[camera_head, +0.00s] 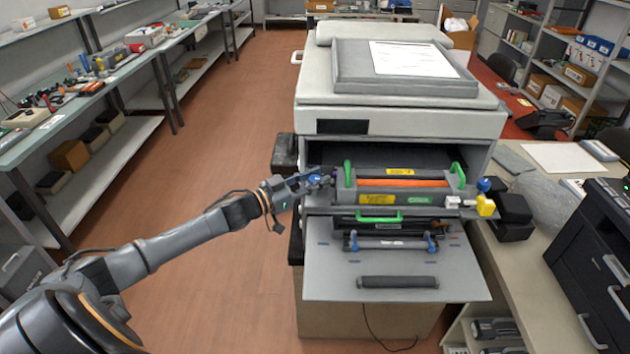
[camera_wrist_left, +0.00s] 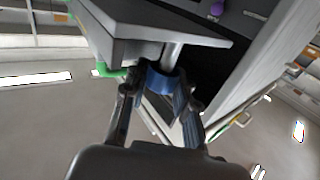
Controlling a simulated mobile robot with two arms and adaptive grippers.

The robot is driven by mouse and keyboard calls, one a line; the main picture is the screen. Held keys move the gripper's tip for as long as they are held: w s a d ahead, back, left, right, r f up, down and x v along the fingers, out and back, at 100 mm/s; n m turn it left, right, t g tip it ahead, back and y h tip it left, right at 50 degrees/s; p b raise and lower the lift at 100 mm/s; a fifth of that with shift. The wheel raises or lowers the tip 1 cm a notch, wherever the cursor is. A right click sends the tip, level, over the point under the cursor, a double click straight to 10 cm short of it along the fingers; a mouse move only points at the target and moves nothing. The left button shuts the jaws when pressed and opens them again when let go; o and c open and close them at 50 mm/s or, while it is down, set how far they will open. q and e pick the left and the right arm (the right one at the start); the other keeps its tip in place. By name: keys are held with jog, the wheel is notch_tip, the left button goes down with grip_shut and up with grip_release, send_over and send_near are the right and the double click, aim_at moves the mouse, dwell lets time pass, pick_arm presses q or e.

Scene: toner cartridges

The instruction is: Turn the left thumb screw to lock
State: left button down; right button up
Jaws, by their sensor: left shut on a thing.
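The left thumb screw (camera_wrist_left: 161,82) is a blue knob on a pale shaft at the left end of the toner unit. In the left wrist view the fingers of my left gripper (camera_wrist_left: 160,100) are closed on both sides of it. In the head view my left gripper (camera_head: 312,180) reaches the unit's left end, and the knob is mostly covered by the fingers. The right thumb screw (camera_head: 484,185) is blue and sticks out at the unit's right end. The toner unit (camera_head: 403,198) has an orange strip, yellow labels and green handles. My right gripper is not in view.
The printer's front door (camera_head: 330,285) is folded down below the unit, with a dark grip bar on it. A yellow block (camera_head: 486,206) sits at the right end. A desk (camera_head: 535,260) with black equipment stands at right. The floor at left is clear.

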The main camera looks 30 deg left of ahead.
pick_arm(q)
jog(key=m+g+h+b, duration=0.1)
jog(key=h+b, duration=0.1)
jog(key=m+g+h+b, duration=0.3)
jog(key=m+h+b, duration=0.1)
jog(key=shift+w+a+f+g+h, duration=0.1)
jog(key=shift+f+g+h, duration=0.15)
jog(key=shift+g+h, duration=0.05)
jog(key=shift+r+m+g+h+b, duration=0.15)
jog(key=shift+m+g+h+b, duration=0.95)
jog(key=shift+g+b, duration=0.4)
jog(key=c, duration=1)
grip_release()
jog(key=v, duration=1.2)
